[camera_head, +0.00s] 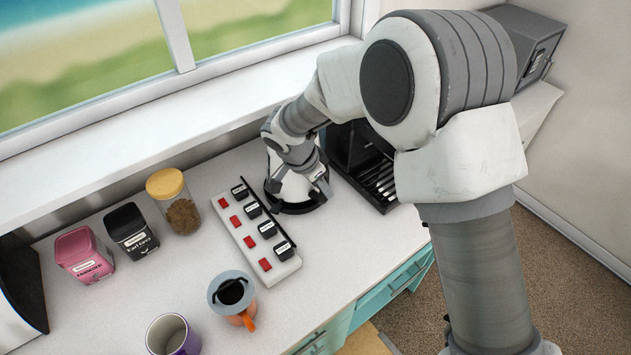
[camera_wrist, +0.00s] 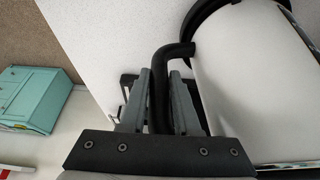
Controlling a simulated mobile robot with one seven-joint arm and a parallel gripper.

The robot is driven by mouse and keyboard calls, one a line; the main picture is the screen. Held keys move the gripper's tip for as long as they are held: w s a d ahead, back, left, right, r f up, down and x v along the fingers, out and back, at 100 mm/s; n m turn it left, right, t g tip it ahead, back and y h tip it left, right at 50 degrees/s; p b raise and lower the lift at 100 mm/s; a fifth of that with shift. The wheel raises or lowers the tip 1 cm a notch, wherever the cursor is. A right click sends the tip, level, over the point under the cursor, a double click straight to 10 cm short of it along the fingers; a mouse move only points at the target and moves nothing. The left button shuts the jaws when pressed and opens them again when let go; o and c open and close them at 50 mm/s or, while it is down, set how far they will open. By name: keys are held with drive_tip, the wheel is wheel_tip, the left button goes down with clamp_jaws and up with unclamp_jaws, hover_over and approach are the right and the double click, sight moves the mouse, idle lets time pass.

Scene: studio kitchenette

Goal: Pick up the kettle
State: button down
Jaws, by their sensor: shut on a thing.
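The kettle (camera_head: 291,190) is white with black at its bottom. It appears upright at the back of the counter, partly hidden behind my wrist. In the wrist view its white body (camera_wrist: 250,75) fills the right side, and its black handle (camera_wrist: 161,90) runs between my fingers. My gripper (camera_wrist: 160,80) is shut on the handle, one finger on each side. In the head view my gripper (camera_head: 318,177) is at the kettle's right side. I cannot tell whether the kettle's bottom is touching the counter.
A white switch strip (camera_head: 239,229) lies just left of the kettle, and a black machine with a slotted tray (camera_head: 377,184) stands close on its right. A lidded jar (camera_head: 183,215), black tin (camera_head: 131,232), pink tin (camera_head: 84,256), dripper mug (camera_head: 232,292) and purple mug (camera_head: 172,336) stand leftward.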

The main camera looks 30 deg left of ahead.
drive_tip(key=shift+w+a+r, duration=0.1)
drive_tip(key=shift+r, duration=0.15)
